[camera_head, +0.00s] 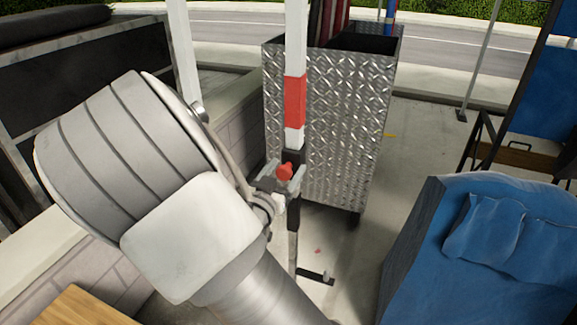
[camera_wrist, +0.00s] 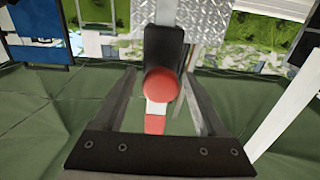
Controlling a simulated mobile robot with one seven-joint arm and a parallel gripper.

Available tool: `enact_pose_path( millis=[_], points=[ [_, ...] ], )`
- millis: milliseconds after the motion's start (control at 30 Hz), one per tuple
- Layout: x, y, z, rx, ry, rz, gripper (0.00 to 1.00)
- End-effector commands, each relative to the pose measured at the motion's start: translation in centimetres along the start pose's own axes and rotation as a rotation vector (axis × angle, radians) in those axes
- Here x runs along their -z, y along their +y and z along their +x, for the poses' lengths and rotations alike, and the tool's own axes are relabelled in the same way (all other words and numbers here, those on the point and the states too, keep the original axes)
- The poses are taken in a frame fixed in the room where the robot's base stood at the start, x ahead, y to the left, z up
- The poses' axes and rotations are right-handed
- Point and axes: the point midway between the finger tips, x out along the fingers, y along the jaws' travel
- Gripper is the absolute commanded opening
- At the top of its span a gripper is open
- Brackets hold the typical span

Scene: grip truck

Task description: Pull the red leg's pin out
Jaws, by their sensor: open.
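The red leg is a white upright post with a red band (camera_head: 294,100), standing in the middle of the head view. A black collar (camera_head: 291,157) sits below the band. The pin's round red knob (camera_head: 285,171) sticks out of this collar. In the wrist view the knob (camera_wrist: 161,84) is large and central, in front of the black collar (camera_wrist: 163,45), with the red band (camera_wrist: 154,124) beyond it. My gripper (camera_head: 280,182) is at the knob. Its two fingers (camera_wrist: 160,88) are open, one on each side of the knob, with visible gaps. The pin's shaft is hidden.
A diamond-plate metal bin (camera_head: 335,125) stands close behind the leg. A blue padded seat (camera_head: 480,250) is at the right. A low block wall (camera_head: 232,122) runs at the left behind my arm. Paved floor (camera_head: 425,135) is open between bin and seat.

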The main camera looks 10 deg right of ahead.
Motion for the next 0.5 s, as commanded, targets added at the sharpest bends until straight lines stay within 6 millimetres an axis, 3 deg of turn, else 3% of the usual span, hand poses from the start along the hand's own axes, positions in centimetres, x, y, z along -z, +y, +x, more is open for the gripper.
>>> enact_pose_path(
  millis=[200, 500],
  points=[
    [0.0, -0.1, 2.0, 0.001, 0.000, 0.000, 0.74],
    [0.0, -0.1, 2.3, 0.001, 0.000, -0.001, 0.74]
  ],
)
